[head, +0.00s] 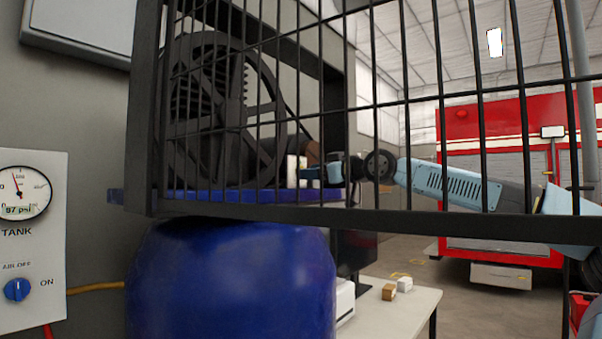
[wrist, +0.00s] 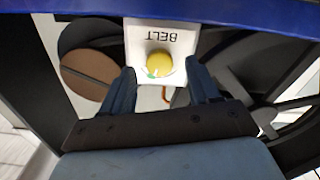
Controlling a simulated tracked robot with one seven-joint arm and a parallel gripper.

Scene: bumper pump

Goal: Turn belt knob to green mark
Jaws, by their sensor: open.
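The yellow belt knob (wrist: 160,65) sits on a white panel (wrist: 142,37) lettered BELT, upside down in the wrist view. A small green mark (wrist: 150,74) shows at the knob's lower left edge, and a white pointer line seems to lie close to it. My gripper (wrist: 161,70) is open, with one blue finger at each side below the knob. I see a gap between the fingers and the knob; contact is not visible. In the head view my gripper (head: 308,173) is beside the panel (head: 292,168), behind the cage bars, and the knob face is hidden.
A black cage (head: 420,222) with vertical bars stands in front of the arm. A large spoked flywheel (head: 222,110) is left of the gripper, above a blue tank (head: 230,280). A tank gauge panel (head: 30,240) is at far left. A red fire truck (head: 500,250) stands behind.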

